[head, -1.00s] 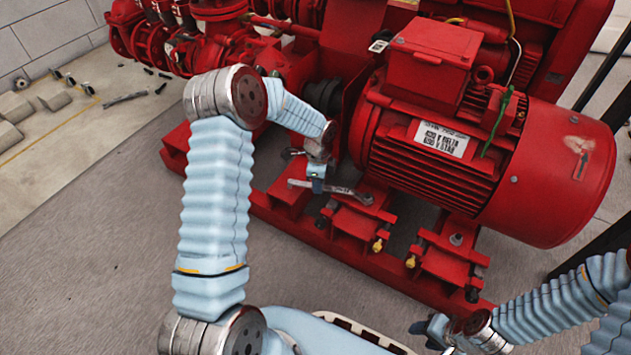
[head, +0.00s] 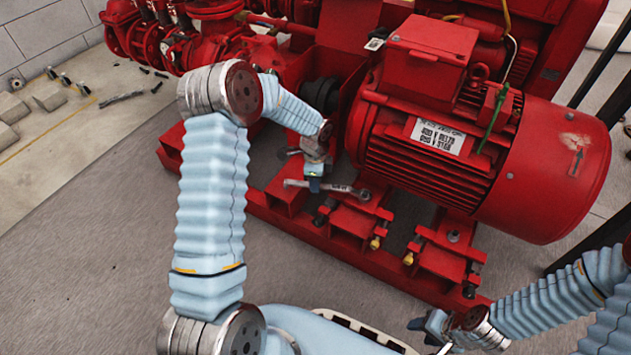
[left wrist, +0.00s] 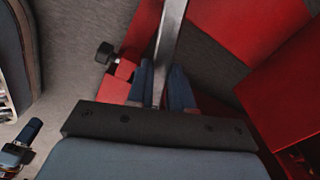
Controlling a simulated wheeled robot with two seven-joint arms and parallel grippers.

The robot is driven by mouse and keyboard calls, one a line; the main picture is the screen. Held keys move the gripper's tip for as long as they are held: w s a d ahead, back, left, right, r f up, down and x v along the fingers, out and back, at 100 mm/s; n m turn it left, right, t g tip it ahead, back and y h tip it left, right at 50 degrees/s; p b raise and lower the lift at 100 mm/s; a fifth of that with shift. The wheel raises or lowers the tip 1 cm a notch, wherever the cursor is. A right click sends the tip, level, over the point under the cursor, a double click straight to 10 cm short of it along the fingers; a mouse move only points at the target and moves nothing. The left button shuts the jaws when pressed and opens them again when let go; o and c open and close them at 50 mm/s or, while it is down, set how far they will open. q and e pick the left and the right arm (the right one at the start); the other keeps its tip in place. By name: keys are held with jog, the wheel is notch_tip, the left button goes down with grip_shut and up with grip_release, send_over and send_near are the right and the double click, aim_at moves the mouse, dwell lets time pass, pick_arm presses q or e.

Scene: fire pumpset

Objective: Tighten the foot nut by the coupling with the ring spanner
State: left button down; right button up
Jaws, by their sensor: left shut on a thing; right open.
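The spanner (head: 335,187) is a grey metal bar in the head view, lying roughly level across the front of the red base. Its right end is at the foot nut (head: 365,194) on the motor foot nearest the coupling (head: 322,94). I cannot tell whether the ring is fully seated around the nut. My left gripper (head: 314,184) is shut on the spanner's handle, left of the nut. In the left wrist view the handle (left wrist: 170,35) runs up from between the fingers (left wrist: 162,85), its ring end out of frame. My right gripper (head: 430,326) is open, low at right, away from the pump set.
The red motor (head: 485,150) stands just right of the spanner. Another motor foot (head: 450,240) with a bolt is further right. Bolt heads stick out along the base's front edge (head: 340,235). Loose parts lie on the floor at far left. The grey floor in front is clear.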

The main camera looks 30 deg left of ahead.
pick_arm(q)
jog(key=shift+r+p, duration=1.4)
jog(key=shift+r, duration=0.85)
